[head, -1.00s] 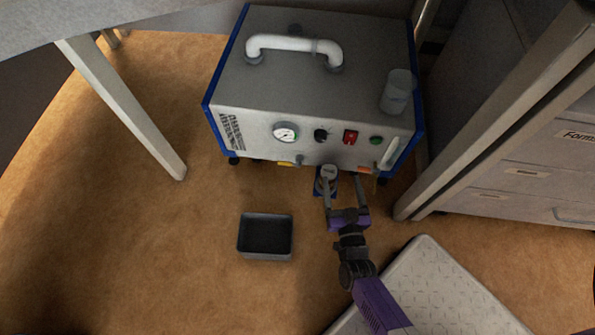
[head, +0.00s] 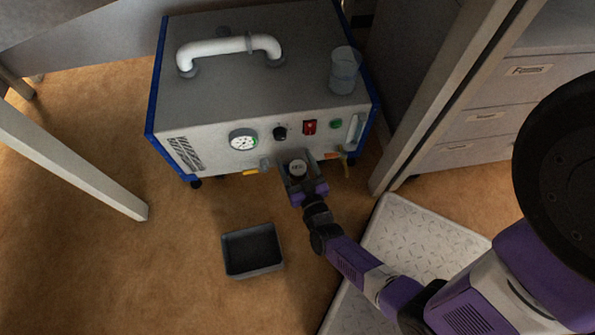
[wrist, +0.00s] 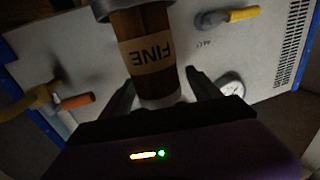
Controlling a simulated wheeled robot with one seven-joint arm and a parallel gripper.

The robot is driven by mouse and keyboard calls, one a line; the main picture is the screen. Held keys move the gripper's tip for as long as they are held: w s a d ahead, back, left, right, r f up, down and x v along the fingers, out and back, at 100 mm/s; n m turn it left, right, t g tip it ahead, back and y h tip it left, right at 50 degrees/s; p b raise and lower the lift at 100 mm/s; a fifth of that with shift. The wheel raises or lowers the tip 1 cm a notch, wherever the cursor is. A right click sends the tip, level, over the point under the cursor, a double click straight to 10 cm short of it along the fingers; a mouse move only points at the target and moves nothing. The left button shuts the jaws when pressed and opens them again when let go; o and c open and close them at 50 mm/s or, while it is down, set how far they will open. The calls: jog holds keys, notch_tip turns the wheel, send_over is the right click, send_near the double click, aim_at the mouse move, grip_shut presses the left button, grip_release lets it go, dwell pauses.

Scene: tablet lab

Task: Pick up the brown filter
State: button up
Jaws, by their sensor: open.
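The brown filter is a see-through brown cylinder with a tan label reading "FINE" (wrist: 151,50) in the wrist view. It has a grey collar at one end and a pale cap at the other. My gripper (head: 297,160) is open, with one finger on each side of the filter. The wrist view also shows my gripper (wrist: 160,82) with its dark fingers flanking the filter's capped end. I cannot tell whether either finger touches it.
The grey machine (head: 250,85) with blue edges has a gauge (head: 243,140), a red switch (head: 309,127) and small yellow and orange valve handles near the filter. A clear beaker (head: 344,70) stands on top. An empty dark tray (head: 252,268) lies on the floor. Drawers stand right.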

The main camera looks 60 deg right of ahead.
jog(key=shift+w+d, duration=0.3)
grip_shut()
jog(key=shift+r, duration=0.15)
dwell(0.3)
